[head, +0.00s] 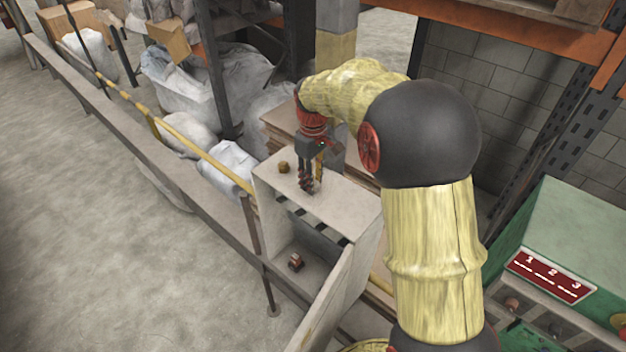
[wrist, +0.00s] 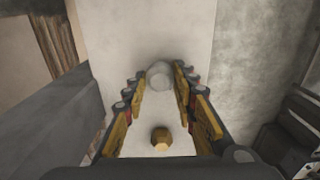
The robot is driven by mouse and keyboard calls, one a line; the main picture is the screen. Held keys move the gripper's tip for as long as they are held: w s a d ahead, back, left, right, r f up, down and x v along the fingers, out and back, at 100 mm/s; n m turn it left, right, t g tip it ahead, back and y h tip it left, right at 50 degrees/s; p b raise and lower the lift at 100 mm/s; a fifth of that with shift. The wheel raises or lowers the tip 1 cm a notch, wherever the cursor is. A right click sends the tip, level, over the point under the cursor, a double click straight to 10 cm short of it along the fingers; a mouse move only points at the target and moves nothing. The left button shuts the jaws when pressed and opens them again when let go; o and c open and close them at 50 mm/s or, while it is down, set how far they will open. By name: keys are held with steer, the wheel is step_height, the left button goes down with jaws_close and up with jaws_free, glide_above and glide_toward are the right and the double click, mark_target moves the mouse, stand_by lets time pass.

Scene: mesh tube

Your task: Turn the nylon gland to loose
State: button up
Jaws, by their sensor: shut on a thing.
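The nylon gland, a pale grey rounded piece (wrist: 160,75), stands on the light top panel and shows between my fingertips in the wrist view. My gripper (wrist: 160,80) is shut on it, with one yellow-padded finger on each side. In the head view my gripper (head: 309,187) points down onto the top of the box, and its fingers hide the gland. A small brass-coloured faceted gland (wrist: 160,138) stands apart on the same panel, nearer the palm in the wrist view. It also shows left of my gripper in the head view (head: 284,167). Any turn marking is too small to see.
The pale box (head: 345,205) has an open front with a small orange-brown item (head: 296,262) inside. A yellow rail (head: 190,142) and white sacks (head: 228,165) lie to the left. A green cabinet (head: 580,235) with a numbered red panel stands at right.

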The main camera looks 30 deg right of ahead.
steer(key=n, duration=0.4)
steer(key=shift+n, duration=0.3)
steer(key=shift+r+n, duration=0.1)
steer(key=shift+n, duration=1.9)
steer(key=o, duration=1.1)
steer(key=shift+o, duration=0.3)
step_height(320, 180, up, 12)
